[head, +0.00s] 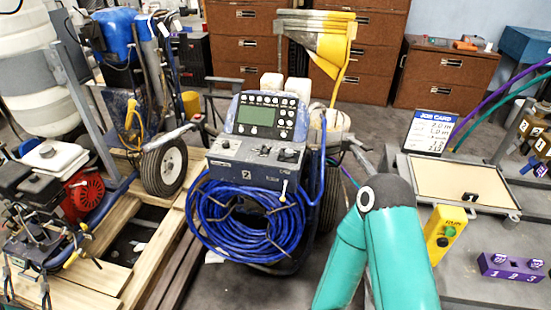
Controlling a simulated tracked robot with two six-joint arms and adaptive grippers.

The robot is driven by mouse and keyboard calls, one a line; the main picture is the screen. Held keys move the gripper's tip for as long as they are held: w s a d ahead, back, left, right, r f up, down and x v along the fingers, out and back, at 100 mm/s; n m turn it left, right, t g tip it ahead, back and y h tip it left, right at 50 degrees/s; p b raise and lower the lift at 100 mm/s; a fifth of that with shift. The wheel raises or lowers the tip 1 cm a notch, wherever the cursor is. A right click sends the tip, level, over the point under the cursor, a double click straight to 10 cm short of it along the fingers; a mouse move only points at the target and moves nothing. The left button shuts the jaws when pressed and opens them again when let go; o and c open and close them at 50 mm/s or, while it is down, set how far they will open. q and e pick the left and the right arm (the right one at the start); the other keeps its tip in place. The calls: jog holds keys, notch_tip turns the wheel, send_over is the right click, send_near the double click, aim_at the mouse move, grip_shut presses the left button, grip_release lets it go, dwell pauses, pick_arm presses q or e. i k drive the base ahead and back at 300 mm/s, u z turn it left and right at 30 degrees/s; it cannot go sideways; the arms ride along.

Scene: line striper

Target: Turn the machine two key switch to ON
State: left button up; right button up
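A teal arm link of mine with a dark joint is bent right of the machine. Neither gripper shows.
A blue hose coil (250,222) hangs on the machine's front. Wooden pallet boards (140,245) and a red engine (84,195) lie left. At right are a job card (430,132), a yellow control box (444,234) and a purple numbered block (510,267). Drawer cabinets (447,73) stand behind.

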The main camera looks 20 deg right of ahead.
aim_at(288, 153)
jog(key=z, duration=0.15)
jog(key=i, duration=0.9)
